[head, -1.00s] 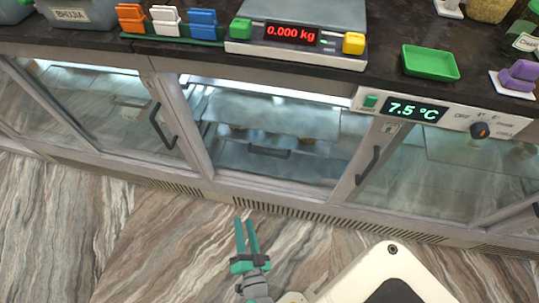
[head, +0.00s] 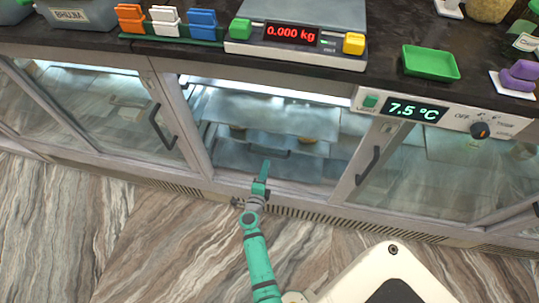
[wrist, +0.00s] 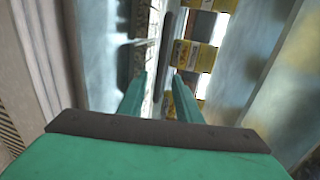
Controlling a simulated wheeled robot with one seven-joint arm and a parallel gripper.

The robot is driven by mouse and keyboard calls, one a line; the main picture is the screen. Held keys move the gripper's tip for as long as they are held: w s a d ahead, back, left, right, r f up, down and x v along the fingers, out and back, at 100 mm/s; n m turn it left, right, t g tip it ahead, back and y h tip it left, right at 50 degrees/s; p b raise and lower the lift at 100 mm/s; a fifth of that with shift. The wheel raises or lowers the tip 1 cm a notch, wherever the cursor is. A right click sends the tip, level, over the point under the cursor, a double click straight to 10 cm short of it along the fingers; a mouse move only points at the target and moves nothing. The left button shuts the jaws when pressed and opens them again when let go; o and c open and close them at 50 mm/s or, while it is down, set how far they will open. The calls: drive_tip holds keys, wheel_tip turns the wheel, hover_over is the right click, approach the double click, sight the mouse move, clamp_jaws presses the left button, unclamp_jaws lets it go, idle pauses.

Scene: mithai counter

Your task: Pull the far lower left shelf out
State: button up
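A lower shelf with a dark bar handle (head: 268,151) sits inside the middle bay of the counter in the head view. From these frames I cannot tell for sure whether it is the far lower left shelf. My teal gripper (head: 265,167) is at the bay's lower front, just below the handle in the picture. In the wrist view my gripper (wrist: 160,78) has its two fingers apart with nothing held between them. A dark bar (wrist: 167,38), likely the handle, lies beyond the fingertips, with no clear contact.
An upper shelf (head: 270,107) is above in the same bay. Yellow-labelled containers (wrist: 194,55) stand beyond the fingers. Door frames flank the bay, with handles at left (head: 159,127) and right (head: 368,165). A vent grille (head: 330,220) runs along the base. Open floor lies in front.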

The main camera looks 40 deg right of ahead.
sight(270, 154)
drive_tip(key=x, duration=0.8)
drive_tip(key=shift+w+d, duration=0.25)
drive_tip(key=shift+w, duration=0.05)
clamp_jaws()
